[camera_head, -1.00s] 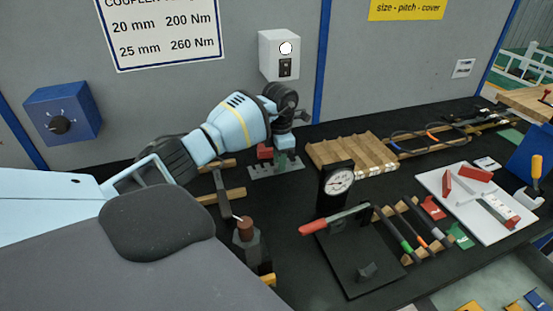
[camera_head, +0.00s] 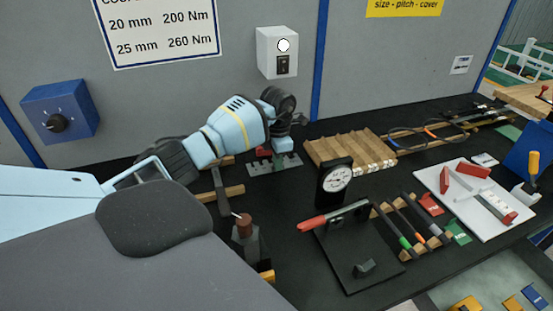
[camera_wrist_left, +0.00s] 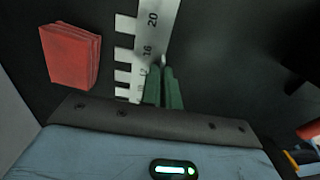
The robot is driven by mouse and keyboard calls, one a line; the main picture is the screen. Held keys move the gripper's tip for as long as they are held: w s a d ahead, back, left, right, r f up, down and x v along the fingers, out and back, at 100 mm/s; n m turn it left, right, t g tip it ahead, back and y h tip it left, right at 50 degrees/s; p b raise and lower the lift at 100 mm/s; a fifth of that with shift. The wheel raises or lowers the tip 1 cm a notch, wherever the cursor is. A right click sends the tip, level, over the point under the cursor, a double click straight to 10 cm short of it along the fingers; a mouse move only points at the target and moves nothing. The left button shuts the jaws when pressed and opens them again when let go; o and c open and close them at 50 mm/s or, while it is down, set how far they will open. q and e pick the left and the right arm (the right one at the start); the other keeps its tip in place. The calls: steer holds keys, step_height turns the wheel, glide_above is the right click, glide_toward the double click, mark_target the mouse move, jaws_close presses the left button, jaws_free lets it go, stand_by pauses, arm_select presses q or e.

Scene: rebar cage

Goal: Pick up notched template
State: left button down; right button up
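The notched template (camera_head: 288,167) is a pale grey strip low at the back of the black bench. My right gripper is not in view.
Wooden notched blocks (camera_head: 345,149) lie to the right. A dial gauge (camera_head: 334,182), a red-handled tool (camera_head: 330,216) and a white tray (camera_head: 463,209) are farther right. A grey wall stands behind.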

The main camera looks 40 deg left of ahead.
arm_select(q)
steer(key=shift+r, duration=0.15)
step_height(320, 180, up, 10)
stand_by(0.4)
